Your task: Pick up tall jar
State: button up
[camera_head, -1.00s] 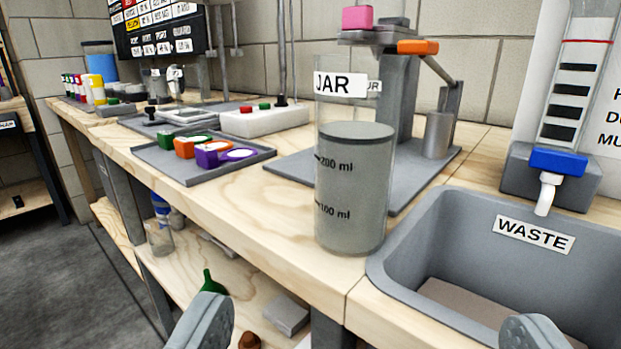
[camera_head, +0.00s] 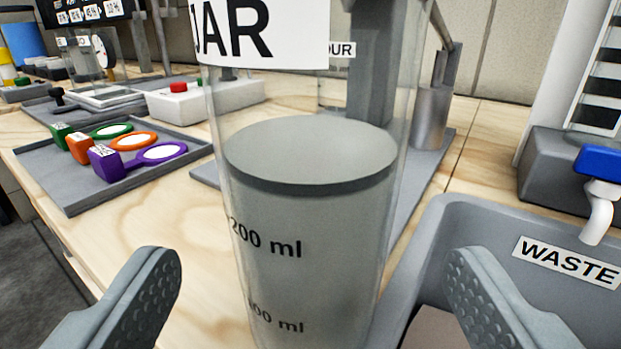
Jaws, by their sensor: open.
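The tall jar (camera_head: 310,225) is a clear cylinder with a white label reading JAR and marks at 100 and 200 ml. It stands upright on the wooden bench, filled with grey contents to a little above the 200 ml mark. Its top and base are outside the view. My gripper (camera_head: 312,270) is open, with one grey finger to the left of the jar and one to the right. Gaps show between both fingers and the jar. Nothing is held.
A grey sink (camera_head: 470,225) labelled WASTE lies close on the right, below a blue and white tap (camera_head: 600,185). A grey stand (camera_head: 432,115) is behind the jar. A tray (camera_head: 60,185) with green, orange and purple tagged items lies left. Bare bench (camera_head: 150,225) shows between.

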aim_at(311, 285)
jog(key=shift+w+d+f, duration=0.1)
jog(key=shift+w+f, duration=0.05)
jog(key=shift+w, duration=1.1)
jog(key=shift+w+f, duration=0.1)
jog(key=shift+w, duration=1.15)
jog(key=c, duration=1.3)
